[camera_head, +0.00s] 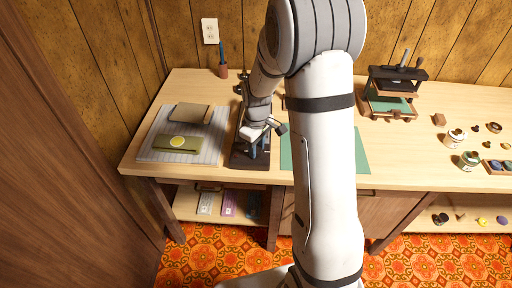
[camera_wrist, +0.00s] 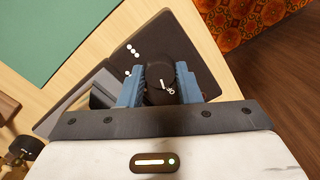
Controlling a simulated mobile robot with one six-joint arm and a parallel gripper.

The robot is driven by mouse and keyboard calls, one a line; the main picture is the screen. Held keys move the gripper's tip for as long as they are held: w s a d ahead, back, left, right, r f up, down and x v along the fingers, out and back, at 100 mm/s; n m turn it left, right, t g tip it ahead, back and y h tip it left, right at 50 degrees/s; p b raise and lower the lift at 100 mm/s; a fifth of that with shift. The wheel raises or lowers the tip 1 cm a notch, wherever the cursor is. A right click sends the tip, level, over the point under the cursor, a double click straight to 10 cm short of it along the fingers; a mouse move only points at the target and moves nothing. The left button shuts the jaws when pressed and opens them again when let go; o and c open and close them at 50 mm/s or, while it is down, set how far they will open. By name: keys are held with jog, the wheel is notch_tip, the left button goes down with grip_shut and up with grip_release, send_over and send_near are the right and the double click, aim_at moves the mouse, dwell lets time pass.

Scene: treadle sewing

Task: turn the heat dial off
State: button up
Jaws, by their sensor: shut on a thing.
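The heat dial (camera_wrist: 157,73) is a round black knob with a white mark on its face. It stands on a dark panel (camera_wrist: 196,60) that carries several white dots beside it. My gripper (camera_wrist: 159,86) has its two blue fingers on either side of the dial, shut on it. In the head view my gripper (camera_head: 253,148) is low over the front end of the dark machine (camera_head: 239,160) on the wooden bench. The dial is too hidden there to make out.
A green mat (camera_head: 345,163) lies right of the machine. A striped grey cloth (camera_head: 154,152) with folded pieces lies left. A framed press (camera_head: 392,92) and several small jars stand at the right. A cup with a blue tool (camera_head: 222,70) stands at the back.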

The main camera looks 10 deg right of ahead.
jog(key=shift+w+r+n, duration=0.1)
jog(key=shift+n, duration=0.4)
dwell(0.3)
jog(key=o, duration=1)
jog(key=shift+c, duration=0.2)
notch_tip(320, 180, up, 7)
jog(key=shift+f, duration=0.1)
jog(key=shift+r, duration=0.45)
